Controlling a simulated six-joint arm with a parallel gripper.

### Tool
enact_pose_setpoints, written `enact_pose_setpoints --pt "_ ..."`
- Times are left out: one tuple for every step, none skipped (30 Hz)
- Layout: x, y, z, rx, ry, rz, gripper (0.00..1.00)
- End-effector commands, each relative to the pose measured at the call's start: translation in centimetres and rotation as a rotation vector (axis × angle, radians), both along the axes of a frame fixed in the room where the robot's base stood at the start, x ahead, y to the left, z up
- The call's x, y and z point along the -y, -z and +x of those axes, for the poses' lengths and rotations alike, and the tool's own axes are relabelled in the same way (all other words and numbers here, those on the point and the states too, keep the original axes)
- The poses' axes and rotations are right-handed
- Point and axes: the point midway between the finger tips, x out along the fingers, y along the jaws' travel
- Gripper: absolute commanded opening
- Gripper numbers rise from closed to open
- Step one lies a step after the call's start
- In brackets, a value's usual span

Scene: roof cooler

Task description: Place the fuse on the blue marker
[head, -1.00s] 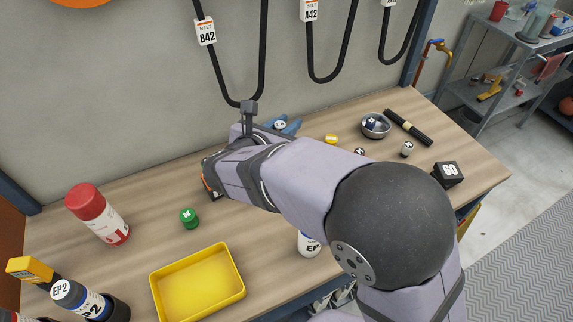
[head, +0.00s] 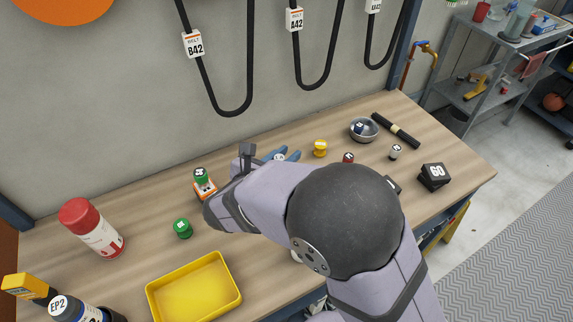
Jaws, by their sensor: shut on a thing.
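My wrist (head: 228,212) reaches over the middle of the table, and its dark end hides the jaws and anything between them. I cannot make out the fuse for certain. A blue item (head: 293,154) with a round white label lies behind my arm, partly covered; I cannot tell whether it is the blue marker. A small green-topped piece (head: 200,174) shows at an orange and white block (head: 204,190), just left of my wrist. I cannot tell whether they touch.
A green knob (head: 182,228), a red-capped bottle (head: 92,229) and a yellow tray (head: 195,290) are on the left. A yellow piece (head: 320,148), a red-topped piece (head: 348,158), a metal bowl (head: 364,130) and a black block (head: 434,177) are on the right.

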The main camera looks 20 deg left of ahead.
Motion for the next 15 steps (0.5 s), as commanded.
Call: enact_pose_setpoints --pt "0.0 0.1 0.0 0.0 0.0 0.0 0.0" --pt "0.0 0.2 0.0 0.0 0.0 -0.001 0.0" --pt "0.0 0.6 0.0 0.0 -0.001 -0.002 0.0" --pt "0.0 0.9 0.0 -0.002 -0.001 -0.004 0.0" --pt "0.0 1.2 0.0 -0.002 -0.001 -0.005 0.0" --pt "0.0 1.7 0.0 -0.002 -0.001 -0.004 0.0" --pt "0.0 2.1 0.0 -0.003 0.0 -0.006 0.0" --pt "0.0 2.5 0.0 -0.002 -0.001 -0.005 0.0" --pt "0.0 2.9 0.0 -0.002 -0.001 -0.004 0.0" --pt "0.0 3.2 0.0 -0.002 -0.002 -0.004 0.0" --pt "0.0 3.4 0.0 -0.001 -0.001 -0.003 0.0" --pt "0.0 3.6 0.0 0.0 0.0 -0.001 0.0" --pt "0.0 3.7 0.0 0.0 0.0 -0.001 0.0" --pt "0.0 3.7 0.0 0.0 0.0 -0.001 0.0" --pt "0.0 3.8 0.0 0.0 0.0 0.0 0.0"
